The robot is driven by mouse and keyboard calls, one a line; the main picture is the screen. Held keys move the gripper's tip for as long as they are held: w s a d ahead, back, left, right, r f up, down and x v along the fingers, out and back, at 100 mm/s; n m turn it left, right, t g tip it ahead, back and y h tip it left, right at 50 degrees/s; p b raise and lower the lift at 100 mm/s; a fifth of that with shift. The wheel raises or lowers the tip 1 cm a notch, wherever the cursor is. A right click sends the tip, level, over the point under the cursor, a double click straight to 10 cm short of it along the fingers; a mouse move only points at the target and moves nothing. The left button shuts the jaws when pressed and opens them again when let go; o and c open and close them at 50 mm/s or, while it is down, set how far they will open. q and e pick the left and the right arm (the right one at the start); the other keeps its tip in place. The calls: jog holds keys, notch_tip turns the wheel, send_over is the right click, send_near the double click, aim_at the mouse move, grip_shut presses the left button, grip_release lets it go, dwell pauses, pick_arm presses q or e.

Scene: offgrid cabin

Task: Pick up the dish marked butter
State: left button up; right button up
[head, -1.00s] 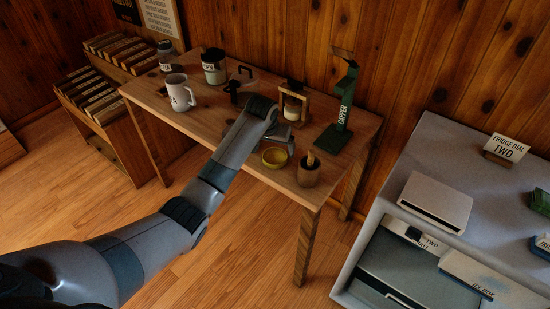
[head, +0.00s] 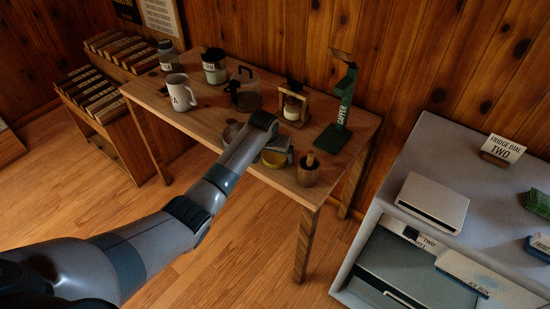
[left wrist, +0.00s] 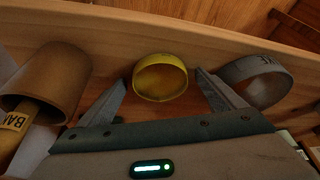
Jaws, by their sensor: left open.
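A small round yellow dish (head: 276,158) stands near the front edge of the wooden table, partly covered by my left gripper (head: 284,150). In the left wrist view the yellow dish (left wrist: 160,80) lies between the two spread fingertips of the left gripper (left wrist: 161,83), with a gap on each side. Faint marks show on its rim, but I cannot read them. A grey dish (left wrist: 256,82) with a partly visible marking sits just right of the right finger; it also shows in the head view (head: 232,131). My right gripper is out of view.
A wooden pot (head: 308,172) with a handled tool stands close beside the yellow dish. A green capper (head: 340,115), a wooden-framed jar (head: 293,106), a glass pot (head: 244,92) and a white mug (head: 178,93) are also on the table (head: 307,196). A fridge counter is at right.

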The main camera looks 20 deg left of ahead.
aim_at(276, 160)
dwell(0.3)
pick_arm(q)
jog(key=c, duration=1.2)
jog(key=shift+c, duration=0.3)
jog(key=shift+r, duration=0.1)
jog(key=shift+r, duration=0.45)
jog(key=r+b, duration=0.2)
jog(key=r, duration=0.1)
jog(key=shift+w+d+r, duration=0.1)
jog(key=shift+d+r, duration=0.05)
jog(key=shift+d, duration=0.25)
jog(key=w+d+r+b, duration=0.1)
jog(key=d+r+b, duration=0.2)
jog(key=d+r, duration=0.3)
jog(key=d, duration=0.5)
jog(key=shift+w+r, duration=0.15)
jog(key=shift+r, duration=0.2)
